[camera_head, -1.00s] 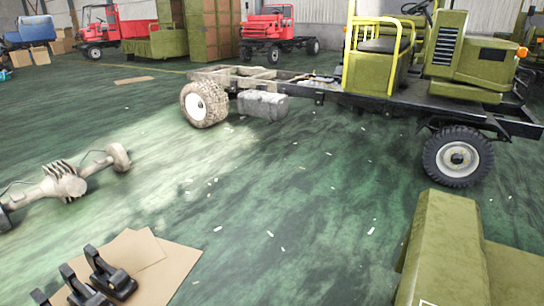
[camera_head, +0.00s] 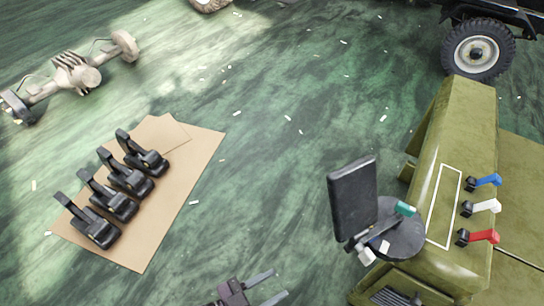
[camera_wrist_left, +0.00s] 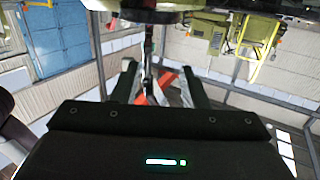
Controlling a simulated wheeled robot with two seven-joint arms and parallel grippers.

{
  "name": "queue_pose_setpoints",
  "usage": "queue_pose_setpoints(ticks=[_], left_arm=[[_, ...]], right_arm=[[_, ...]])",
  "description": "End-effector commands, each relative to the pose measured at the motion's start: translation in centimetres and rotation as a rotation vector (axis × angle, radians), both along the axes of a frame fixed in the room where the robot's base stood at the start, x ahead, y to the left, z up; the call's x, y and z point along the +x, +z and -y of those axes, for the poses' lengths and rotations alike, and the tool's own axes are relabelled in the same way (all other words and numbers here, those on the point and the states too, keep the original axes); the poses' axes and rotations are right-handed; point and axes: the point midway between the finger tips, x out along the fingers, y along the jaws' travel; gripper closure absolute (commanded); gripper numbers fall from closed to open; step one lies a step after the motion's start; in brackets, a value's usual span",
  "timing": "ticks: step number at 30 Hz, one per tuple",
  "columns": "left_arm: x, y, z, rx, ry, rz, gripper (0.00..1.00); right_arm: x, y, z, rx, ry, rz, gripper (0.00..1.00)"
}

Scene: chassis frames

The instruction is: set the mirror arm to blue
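A dark rectangular mirror (camera_head: 354,198) stands tilted above a round dark base (camera_head: 408,240) on the left part of the olive cab panel. A teal tab (camera_head: 405,208) and small white pieces (camera_head: 367,256) show around the base; which mark the arm points to I cannot tell. Blue (camera_head: 488,180), white (camera_head: 485,206) and red (camera_head: 483,236) levers stand in a row on the panel's right. My left gripper (camera_head: 273,285) is at the bottom edge, left of and below the mirror, fingers apart and empty. In the left wrist view its fingers (camera_wrist_left: 160,85) are spread too. My right gripper is not in view.
Several black pedal-like parts (camera_head: 125,178) lie on cardboard (camera_head: 180,185) at the left. An axle (camera_head: 75,75) lies behind them. A truck wheel (camera_head: 477,50) stands at the top right. Green floor between cardboard and panel is mostly clear, with small scraps.

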Motion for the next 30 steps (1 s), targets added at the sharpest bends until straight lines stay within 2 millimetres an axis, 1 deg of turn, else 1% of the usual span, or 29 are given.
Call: queue_pose_setpoints(ticks=[5, 8, 11, 14, 17, 18, 20, 21, 23, 24, 26, 27, 29, 30], left_arm=[[1.3, -3.2, -1.4, 0.065, 0.053, -0.039, 0.60], [2.2, -5.7, -2.7, 0.116, 0.096, -0.073, 0.60], [3.1, -8.6, -4.3, 0.176, 0.145, -0.115, 0.60], [3.9, -12.1, -6.3, 0.245, 0.208, -0.173, 0.60], [4.3, -16.7, -9.2, 0.336, 0.288, -0.258, 0.60], [4.2, -19.0, -10.8, 0.380, 0.329, -0.306, 0.60], [3.7, -22.7, -13.2, 0.450, 0.394, -0.391, 0.60], [2.9, -25.2, -14.8, 0.498, 0.438, -0.457, 0.60], [1.1, -28.7, -17.1, 0.568, 0.501, -0.562, 0.60], [-0.5, -31.0, -18.5, 0.612, 0.539, -0.639, 0.60], [-3.2, -33.9, -20.1, 0.672, 0.588, -0.752, 0.60], [-5.2, -35.5, -20.9, 0.709, 0.615, -0.827, 0.60], [-8.2, -37.4, -21.6, 0.755, 0.644, -0.929, 0.60], [-10.0, -38.4, -21.9, 0.781, 0.659, -0.989, 0.60]], right_arm=[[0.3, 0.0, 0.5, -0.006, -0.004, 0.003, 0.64], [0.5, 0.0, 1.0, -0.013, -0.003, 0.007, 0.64], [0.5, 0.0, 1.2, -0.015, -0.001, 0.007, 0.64], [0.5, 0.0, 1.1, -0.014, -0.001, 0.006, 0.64], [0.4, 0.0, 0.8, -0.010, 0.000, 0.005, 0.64], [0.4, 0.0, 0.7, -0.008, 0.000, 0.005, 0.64], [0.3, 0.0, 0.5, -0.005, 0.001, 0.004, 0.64], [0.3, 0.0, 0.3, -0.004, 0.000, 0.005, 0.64], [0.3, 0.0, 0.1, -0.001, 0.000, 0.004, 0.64], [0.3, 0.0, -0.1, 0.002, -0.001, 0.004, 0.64], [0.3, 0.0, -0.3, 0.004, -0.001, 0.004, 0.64], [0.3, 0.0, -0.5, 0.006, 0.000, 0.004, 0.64], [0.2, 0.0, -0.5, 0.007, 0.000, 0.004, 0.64], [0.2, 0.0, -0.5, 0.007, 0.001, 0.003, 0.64]])
